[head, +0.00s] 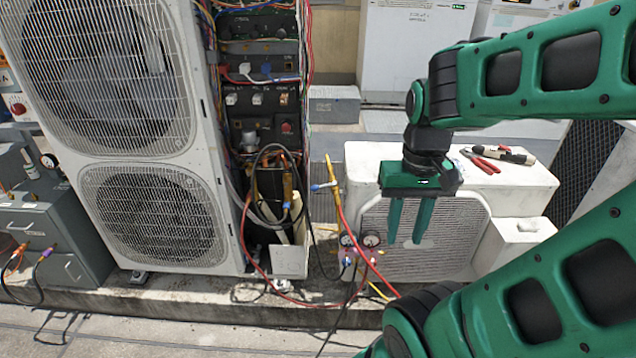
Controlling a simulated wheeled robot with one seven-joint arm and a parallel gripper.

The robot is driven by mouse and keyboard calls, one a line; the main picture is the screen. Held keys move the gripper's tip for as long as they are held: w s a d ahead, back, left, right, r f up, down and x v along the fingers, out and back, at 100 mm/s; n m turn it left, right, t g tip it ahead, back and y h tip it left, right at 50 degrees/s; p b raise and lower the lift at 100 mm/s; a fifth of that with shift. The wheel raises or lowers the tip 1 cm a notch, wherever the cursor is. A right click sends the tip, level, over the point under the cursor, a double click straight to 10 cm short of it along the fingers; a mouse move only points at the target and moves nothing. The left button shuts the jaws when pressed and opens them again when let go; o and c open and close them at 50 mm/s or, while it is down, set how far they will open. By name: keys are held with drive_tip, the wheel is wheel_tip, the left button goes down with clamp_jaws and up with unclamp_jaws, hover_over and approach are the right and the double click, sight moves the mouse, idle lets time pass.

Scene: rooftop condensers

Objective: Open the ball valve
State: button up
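What looks like the ball valve (332,185) is a slim yellow fitting with a small blue lever (320,187) pointing left. It stands between the tall condenser's open side and the small white condenser, with a red hose below it. My gripper (405,240) is green and points down in front of the small condenser's grille, to the right of the valve and apart from it. Its two fingers are spread with nothing between them. Whether the lever's angle means open or closed is not clear at this size.
The tall two-fan condenser (150,215) fills the left, with wires and another brass fitting (287,188) in its open side. Gauges (370,239) and loose hoses hang near the small white condenser (520,185). Red-handled pliers (482,164) lie on its top. A concrete ledge (210,305) runs in front.

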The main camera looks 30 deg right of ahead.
sight(314, 191)
drive_tip(key=o, duration=0.3)
drive_tip(key=w+d+f+n+h, duration=0.4)
drive_tip(key=w+d+f+h, duration=0.25)
drive_tip(key=w, duration=0.35)
drive_tip(key=w+d+f+n+h, duration=0.5)
drive_tip(key=w+d+f, duration=0.25)
drive_tip(key=w, duration=0.35)
drive_tip(key=w+a+f+n+t, duration=0.2)
drive_tip(key=w+a+n+t, duration=0.2)
drive_tip(key=w+n, duration=0.2)
drive_tip(key=w+a+f+n+t+h, duration=0.1)
drive_tip(key=w+a+f+n+t, duration=0.1)
drive_tip(key=w+a+n+t, duration=0.2)
drive_tip(key=w+a+f+n+t, duration=0.2)
drive_tip(key=w+a+n+t, duration=0.2)
drive_tip(key=w+n, duration=0.3)
drive_tip(key=shift+w+f+n+t, duration=0.15)
drive_tip(key=shift+w+n+t, duration=0.3)
drive_tip(key=shift+w, duration=0.35)
drive_tip(key=x, duration=1)
drive_tip(key=shift+w+d, duration=0.25)
drive_tip(key=shift+d, duration=0.05)
drive_tip(key=shift+c, duration=0.3)
